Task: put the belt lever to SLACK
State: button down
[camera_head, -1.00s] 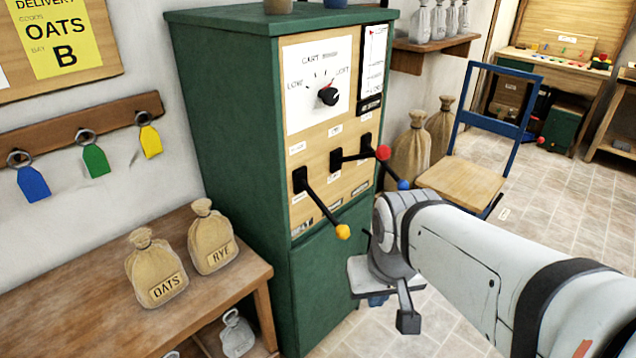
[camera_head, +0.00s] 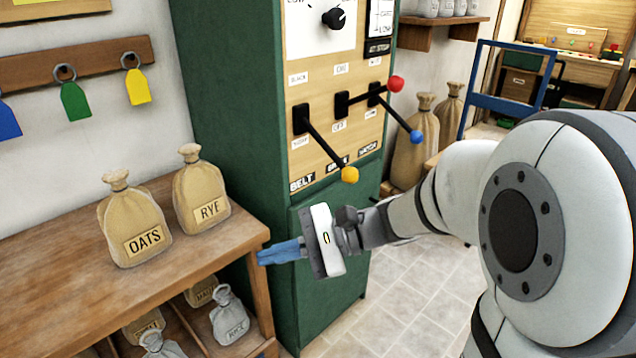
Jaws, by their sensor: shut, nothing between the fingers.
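The belt lever (camera_head: 325,149) is the leftmost of three levers on the wooden panel of a green cabinet, above the label BELT. It has a black arm and a yellow knob (camera_head: 349,175). It slants down and to the right, its knob low near the TIGHT side. The SLACK label (camera_head: 298,79) is above its slot. My gripper (camera_head: 264,256) has blue fingers, shut and empty. It points left, below and to the left of the yellow knob, and is apart from it.
A red-knobbed lever (camera_head: 396,84) and a blue-knobbed lever (camera_head: 416,137) stand close to the right. A dial (camera_head: 334,18) is above. A wooden bench (camera_head: 60,285) with OATS and RYE sacks lies left, near my fingertips.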

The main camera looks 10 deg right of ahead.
jog(key=w+d+f+m+t+b, duration=0.5)
jog(key=w+d+m+t+b, duration=0.3)
jog(key=t, duration=0.3)
jog(key=w+d+f+m+t+b, duration=0.5)
jog(key=w+d+m+t+b, duration=0.3)
jog(key=w+d+m+t, duration=0.1)
jog(key=w+d+t, duration=0.1)
jog(key=t, duration=0.1)
jog(key=shift+d+f+t, duration=0.2)
jog(key=shift+d+t, duration=0.1)
jog(key=shift+t, duration=0.1)
notch_tip(320, 180, up, 9)
jog(key=w+a+p, duration=0.2)
jog(key=p, duration=0.1)
jog(key=shift+w, duration=0.25)
